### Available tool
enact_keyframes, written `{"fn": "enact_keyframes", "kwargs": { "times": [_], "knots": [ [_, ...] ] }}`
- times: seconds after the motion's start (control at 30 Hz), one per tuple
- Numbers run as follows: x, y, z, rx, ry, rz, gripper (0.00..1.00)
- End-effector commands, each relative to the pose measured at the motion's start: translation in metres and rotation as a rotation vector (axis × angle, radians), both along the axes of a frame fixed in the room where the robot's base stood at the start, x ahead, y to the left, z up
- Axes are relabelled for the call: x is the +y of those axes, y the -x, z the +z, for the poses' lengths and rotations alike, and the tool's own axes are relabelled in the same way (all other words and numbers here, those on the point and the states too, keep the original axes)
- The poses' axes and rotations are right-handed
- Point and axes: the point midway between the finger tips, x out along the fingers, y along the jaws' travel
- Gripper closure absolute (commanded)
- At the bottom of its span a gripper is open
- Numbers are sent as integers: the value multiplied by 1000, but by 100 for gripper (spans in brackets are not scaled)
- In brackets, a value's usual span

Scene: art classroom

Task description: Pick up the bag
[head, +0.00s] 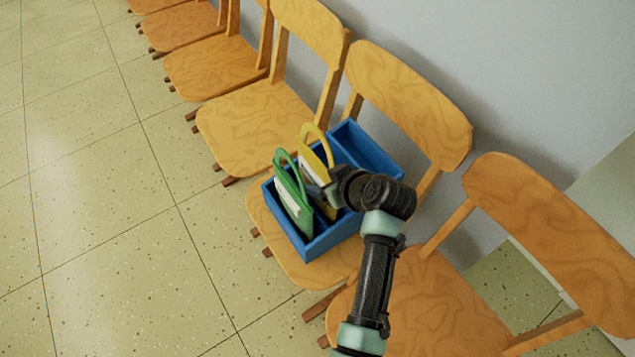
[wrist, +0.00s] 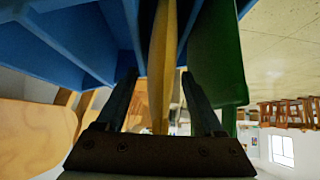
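A yellow bag (head: 318,170) with a looped handle stands upright in a blue divided box (head: 312,247) on a wooden chair. A green bag (head: 292,202) with a looped handle and a pale label stands in the box to its left. My gripper (wrist: 160,82) is open in the wrist view, with one finger on each side of the yellow bag (wrist: 163,45) and visible gaps beside it. The green bag (wrist: 218,55) is just right of the right finger. In the head view my wrist hides the fingertips and part of the yellow bag.
The box's back compartment (head: 366,150) looks empty. Its blue dividers (wrist: 75,40) are close to the left finger. A row of wooden chairs (head: 245,118) stands along the grey wall (head: 500,70). The tiled floor (head: 110,230) at left is clear.

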Motion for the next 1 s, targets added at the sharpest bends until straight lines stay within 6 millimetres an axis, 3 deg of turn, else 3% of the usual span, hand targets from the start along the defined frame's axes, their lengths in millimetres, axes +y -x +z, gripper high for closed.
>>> {"fn": "enact_keyframes", "kwargs": {
  "times": [0.03, 0.37, 0.77, 0.87, 1.0],
  "knots": [
    [0, 0, 0, 0, 0, 0, 41],
    [0, 0, 0, 0, -1, -1, 100],
    [0, 0, 2, -2, -1, -1, 100],
    [0, -1, 13, -4, 0, -1, 100],
    [0, -1, 40, -6, 0, -1, 100]
  ]
}}
